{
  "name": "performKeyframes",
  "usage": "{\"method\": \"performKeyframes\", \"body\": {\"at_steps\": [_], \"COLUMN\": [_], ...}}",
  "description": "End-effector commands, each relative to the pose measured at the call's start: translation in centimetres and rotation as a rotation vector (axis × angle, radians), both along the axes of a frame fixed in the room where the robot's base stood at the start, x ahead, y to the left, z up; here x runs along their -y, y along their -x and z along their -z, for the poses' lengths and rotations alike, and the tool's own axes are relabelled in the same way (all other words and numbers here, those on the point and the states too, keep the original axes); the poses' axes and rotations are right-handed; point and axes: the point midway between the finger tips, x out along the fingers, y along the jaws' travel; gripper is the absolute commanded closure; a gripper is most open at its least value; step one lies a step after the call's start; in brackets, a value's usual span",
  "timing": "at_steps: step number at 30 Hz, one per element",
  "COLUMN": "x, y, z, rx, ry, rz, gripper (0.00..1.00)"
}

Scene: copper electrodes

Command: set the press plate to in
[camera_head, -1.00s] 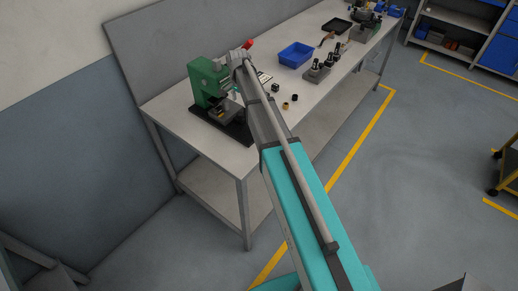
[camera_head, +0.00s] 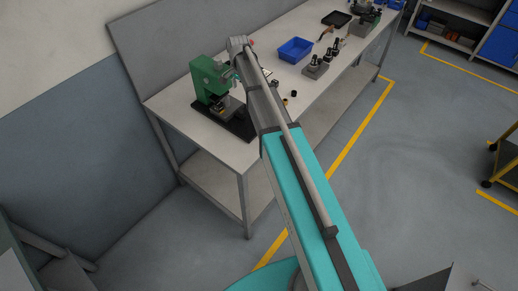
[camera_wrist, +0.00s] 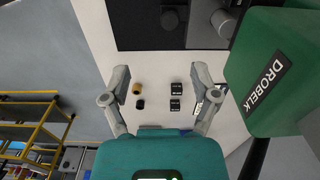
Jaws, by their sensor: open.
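The green press (camera_head: 206,76) stands on its black base (camera_head: 240,131) at the near end of the workbench. A small grey plate (camera_head: 221,102) sits low under the press head, partly in shadow; how far in it is, I cannot tell. In the wrist view the green press head (camera_wrist: 285,65), lettered DROBELK, fills the right side, and the black base (camera_wrist: 140,22) with a grey block (camera_wrist: 203,28) lies at the top. My gripper (camera_wrist: 160,73) is open and empty, with fingers spread above the bench beside the press. In the head view my arm mostly hides it.
A blue bin (camera_head: 295,50), several metal fixtures (camera_head: 316,66) and a black tray (camera_head: 336,19) stand farther along the bench. Small black and brass-coloured pieces (camera_wrist: 136,88) lie on the bench below my gripper. A yellow cart (camera_head: 505,160) stands at the right on open floor.

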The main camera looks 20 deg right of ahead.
Motion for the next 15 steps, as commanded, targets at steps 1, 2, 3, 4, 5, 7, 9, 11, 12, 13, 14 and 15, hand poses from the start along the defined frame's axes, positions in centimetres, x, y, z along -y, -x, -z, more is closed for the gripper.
{"method": "performKeyframes", "body": {"at_steps": [1,2,3,4,5,7,9,11,12,13,14,15], "x": [0.0,0.0,0.0,0.1,0.1,0.1,0.1,0.1,0.1,0.1,0.1,0.2], "y": [0.9,1.3,1.7,2.1,2.4,3.3,4.3,5.1,5.6,6.0,6.4,6.9], "z": [0.5,0.6,0.8,0.9,1.1,1.4,1.7,2.0,2.2,2.3,2.5,2.6], "rx": [0.000,0.000,0.000,0.000,0.000,0.000,0.000,0.000,0.000,0.000,0.000,0.000], "ry": [0.000,0.000,0.000,0.000,0.000,0.000,0.000,0.000,0.000,0.000,0.000,0.000], "rz": [-0.016,-0.026,-0.041,-0.052,-0.063,-0.090,-0.120,-0.145,-0.162,-0.175,-0.187,-0.205], "gripper": [0.22,0.22,0.22,0.22,0.22,0.22,0.22,0.22,0.22,0.22,0.22,0.22]}}
